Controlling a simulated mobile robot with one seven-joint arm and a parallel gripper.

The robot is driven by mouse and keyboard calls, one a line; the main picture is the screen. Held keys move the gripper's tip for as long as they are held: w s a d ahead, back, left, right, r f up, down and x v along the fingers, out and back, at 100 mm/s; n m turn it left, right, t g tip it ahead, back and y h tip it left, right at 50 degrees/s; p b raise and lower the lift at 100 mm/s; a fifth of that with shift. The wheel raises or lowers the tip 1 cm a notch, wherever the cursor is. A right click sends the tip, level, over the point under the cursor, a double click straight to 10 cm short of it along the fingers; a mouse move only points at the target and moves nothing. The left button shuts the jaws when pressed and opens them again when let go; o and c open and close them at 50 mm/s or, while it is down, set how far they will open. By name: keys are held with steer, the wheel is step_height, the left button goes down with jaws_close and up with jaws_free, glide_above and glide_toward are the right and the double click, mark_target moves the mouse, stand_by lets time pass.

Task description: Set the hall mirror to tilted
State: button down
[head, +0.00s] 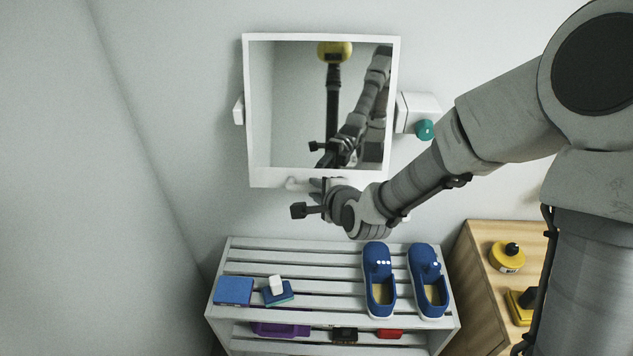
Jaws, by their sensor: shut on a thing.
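The hall mirror (285,110) hangs on the wall in a white frame, between two side brackets. Its glass reflects my arm. A white handle (297,184) sticks out at the frame's lower edge. My gripper (316,186) is at this handle, just below the middle of the mirror, and is shut on it. The wrist partly hides the fingers and the handle's right part. The mirror's exact tilt is hard to tell from this view. A teal knob (424,130) sits on the right bracket (414,104), apart from my gripper.
A slatted white rack (320,272) stands below, with blue shoes (379,290) and (427,290), a blue box (234,291) and a small brush-like item (278,293). A wooden cabinet (474,262) at right holds yellow items. The wall left of the mirror is clear.

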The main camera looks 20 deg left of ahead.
steer(key=shift+r, duration=0.1)
steer(key=c, duration=0.8)
jaws_free()
steer(key=shift+o, duration=0.2)
